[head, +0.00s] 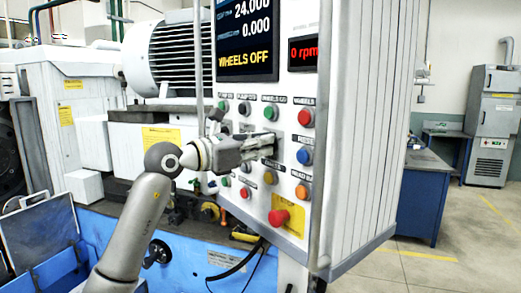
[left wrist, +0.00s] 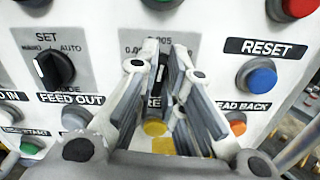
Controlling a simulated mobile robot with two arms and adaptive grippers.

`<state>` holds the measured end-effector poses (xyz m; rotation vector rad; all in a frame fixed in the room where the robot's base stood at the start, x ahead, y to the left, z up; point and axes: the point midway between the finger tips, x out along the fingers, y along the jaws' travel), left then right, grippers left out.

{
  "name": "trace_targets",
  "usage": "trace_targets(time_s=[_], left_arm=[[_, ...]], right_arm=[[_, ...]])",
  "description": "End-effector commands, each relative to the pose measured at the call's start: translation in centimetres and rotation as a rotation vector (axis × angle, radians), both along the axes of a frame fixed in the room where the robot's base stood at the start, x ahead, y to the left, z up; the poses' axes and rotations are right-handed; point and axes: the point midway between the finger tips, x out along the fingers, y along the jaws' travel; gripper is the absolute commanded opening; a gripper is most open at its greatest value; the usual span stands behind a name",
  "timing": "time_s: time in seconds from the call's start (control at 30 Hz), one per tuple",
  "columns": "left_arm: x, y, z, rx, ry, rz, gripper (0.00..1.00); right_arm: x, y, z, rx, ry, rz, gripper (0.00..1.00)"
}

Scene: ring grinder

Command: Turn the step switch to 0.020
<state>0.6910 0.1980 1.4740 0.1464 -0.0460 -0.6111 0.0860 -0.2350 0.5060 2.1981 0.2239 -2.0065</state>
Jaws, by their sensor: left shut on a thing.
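The step switch is a dark knob (left wrist: 163,68) on a grey plate with small printed numbers, seen in the left wrist view between my fingers. Part of the scale reads "005"; the rest is covered by the fingers, so I cannot tell which value the knob points to. My left gripper (left wrist: 162,75) is shut on the knob. In the head view my left gripper (head: 270,146) reaches in from the left to the middle of the control panel (head: 261,90) and hides the switch. My right gripper is not in view.
Around the switch are a SET selector (left wrist: 52,70) at left, a blue RESET button (left wrist: 257,77) at right and a yellow button (left wrist: 155,128) below. A red mushroom button (head: 280,217) sits low on the panel. The display (head: 246,40) reads "WHEELS OFF".

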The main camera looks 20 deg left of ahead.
Motion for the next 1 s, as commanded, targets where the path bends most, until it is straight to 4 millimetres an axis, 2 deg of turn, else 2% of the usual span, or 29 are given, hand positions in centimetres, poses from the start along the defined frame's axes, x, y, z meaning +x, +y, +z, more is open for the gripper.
trace_targets(time_s=[0.03,0.4,0.7,1.0], left_arm=[[0.0,0.1,-0.4,0.034,-0.022,0.003,0.0],[-0.2,-0.2,-0.5,0.303,-0.211,0.002,0.0],[-0.3,-0.3,-0.5,0.483,-0.337,0.001,0.0],[-0.3,-0.4,-0.5,0.581,-0.406,0.0,0.0]], right_arm=[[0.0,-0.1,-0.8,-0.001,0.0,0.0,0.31],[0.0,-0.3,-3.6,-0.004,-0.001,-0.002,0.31],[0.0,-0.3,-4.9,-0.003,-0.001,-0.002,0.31],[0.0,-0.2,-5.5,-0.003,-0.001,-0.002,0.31]])
